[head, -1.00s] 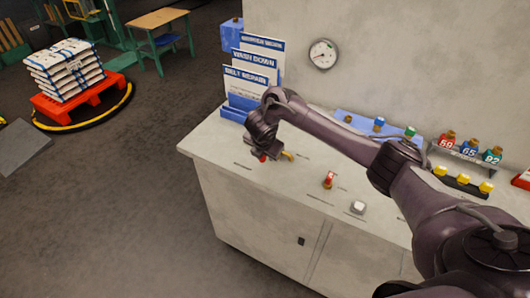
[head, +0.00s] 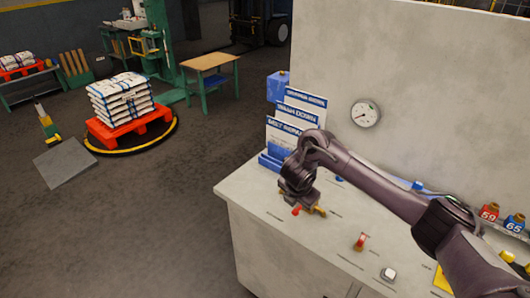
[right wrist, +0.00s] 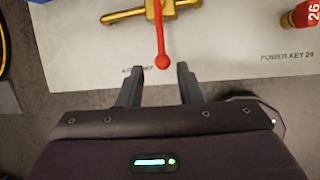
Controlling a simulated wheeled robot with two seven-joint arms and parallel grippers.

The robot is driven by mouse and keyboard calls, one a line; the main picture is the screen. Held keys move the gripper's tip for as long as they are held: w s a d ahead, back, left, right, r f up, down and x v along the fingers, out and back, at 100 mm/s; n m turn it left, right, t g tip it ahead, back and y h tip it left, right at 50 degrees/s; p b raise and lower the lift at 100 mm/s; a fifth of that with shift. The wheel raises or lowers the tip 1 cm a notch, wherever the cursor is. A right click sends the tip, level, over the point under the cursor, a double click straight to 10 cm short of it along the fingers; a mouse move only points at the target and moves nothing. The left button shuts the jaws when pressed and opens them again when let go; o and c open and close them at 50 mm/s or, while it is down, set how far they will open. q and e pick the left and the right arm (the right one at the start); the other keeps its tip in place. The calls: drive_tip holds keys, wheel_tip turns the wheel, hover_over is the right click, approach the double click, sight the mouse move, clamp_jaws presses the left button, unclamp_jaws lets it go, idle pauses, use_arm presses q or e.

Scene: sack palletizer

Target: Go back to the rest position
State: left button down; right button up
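My right gripper (head: 302,200) reaches over the grey console top (head: 235,187) from the right. It is low beside a red lever (head: 296,211) on a brass fitting (head: 319,211). In the right wrist view the two fingers of the right gripper (right wrist: 156,78) are spread and nothing is held between them. The red lever (right wrist: 160,35) points toward the gap, its round knob just beyond the fingertips. The brass fitting (right wrist: 140,13) lies behind it. My left gripper is not in view.
A red key (head: 361,241) and a white button (head: 388,273) stand on the console. A blue card rack (head: 270,160) and a wall gauge (head: 365,113) are behind. Sacks (head: 122,97) lie on a red pallet (head: 130,130) at left.

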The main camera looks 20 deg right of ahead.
drive_tip(key=s+a+f+m+t+y, duration=0.15)
drive_tip(key=s+a+m, duration=0.3)
drive_tip(key=a, duration=0.55)
drive_tip(key=s+a+f+m+t+y, duration=0.1)
drive_tip(key=s+a+f+m+y, duration=0.15)
drive_tip(key=s+a, duration=0.55)
drive_tip(key=s+d+r+m+g+h, duration=0.1)
drive_tip(key=s+d+r+m+g, duration=0.1)
drive_tip(key=s+d+m, duration=0.45)
drive_tip(key=s+d+r+m+g, duration=0.1)
drive_tip(key=s+d+m, duration=0.3)
drive_tip(key=s+m, duration=0.5)
wheel_tip(320, 180, down, 32)
drive_tip(key=g+b, duration=0.1)
drive_tip(key=b, duration=0.4)
drive_tip(key=s+d+f+n+g+b, duration=0.1)
drive_tip(key=s+d+f+b, duration=0.2)
drive_tip(key=s+f, duration=1.8)
wheel_tip(320, 180, down, 4)
drive_tip(key=shift+f+g+b, duration=0.1)
drive_tip(key=shift+g+b, duration=0.25)
drive_tip(key=shift+b, duration=0.1)
